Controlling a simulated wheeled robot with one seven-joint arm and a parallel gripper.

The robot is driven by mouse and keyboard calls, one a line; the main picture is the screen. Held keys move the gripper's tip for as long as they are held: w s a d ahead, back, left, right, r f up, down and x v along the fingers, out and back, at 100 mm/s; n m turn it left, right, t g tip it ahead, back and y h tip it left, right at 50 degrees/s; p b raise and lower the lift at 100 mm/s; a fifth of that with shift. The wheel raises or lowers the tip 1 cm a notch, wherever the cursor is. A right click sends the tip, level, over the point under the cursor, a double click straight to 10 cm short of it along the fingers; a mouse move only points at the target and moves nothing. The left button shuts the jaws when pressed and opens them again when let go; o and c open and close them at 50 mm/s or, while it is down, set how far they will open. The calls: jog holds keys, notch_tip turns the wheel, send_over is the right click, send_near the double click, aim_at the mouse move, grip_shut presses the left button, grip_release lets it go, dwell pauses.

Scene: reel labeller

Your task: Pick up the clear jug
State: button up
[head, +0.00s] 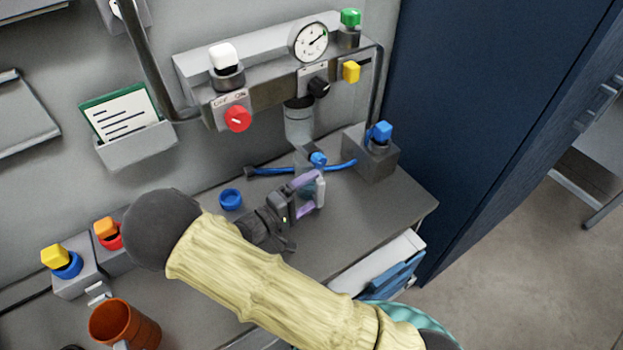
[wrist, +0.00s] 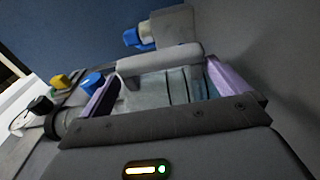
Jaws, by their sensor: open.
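The clear jug (head: 320,188) stands on the grey bench below the wall panel, mostly hidden behind my gripper in the head view. In the wrist view the jug (wrist: 160,92) is a see-through vessel with dark lines on its side and a grey rounded edge. My gripper (head: 308,194) is open, its two purple fingers on either side of the jug. In the wrist view the fingers of my gripper (wrist: 168,86) show left and right of the jug; I cannot tell whether they touch it.
A blue ring (head: 230,199) lies left of my gripper. A blue-handled tool (head: 290,171) lies behind the jug. A grey block with a blue knob (head: 379,134) stands at right. An orange mug (head: 124,325) is at front left. A gauge panel (head: 280,62) hangs above.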

jog(key=shift+p+x, duration=0.65)
jog(key=shift+x, duration=1.95)
jog(key=shift+s+d+f, duration=0.1)
jog(key=shift+s, duration=0.1)
jog(key=c, duration=0.9)
jog(key=shift+o, duration=0.2)
jog(key=shift+w, duration=0.1)
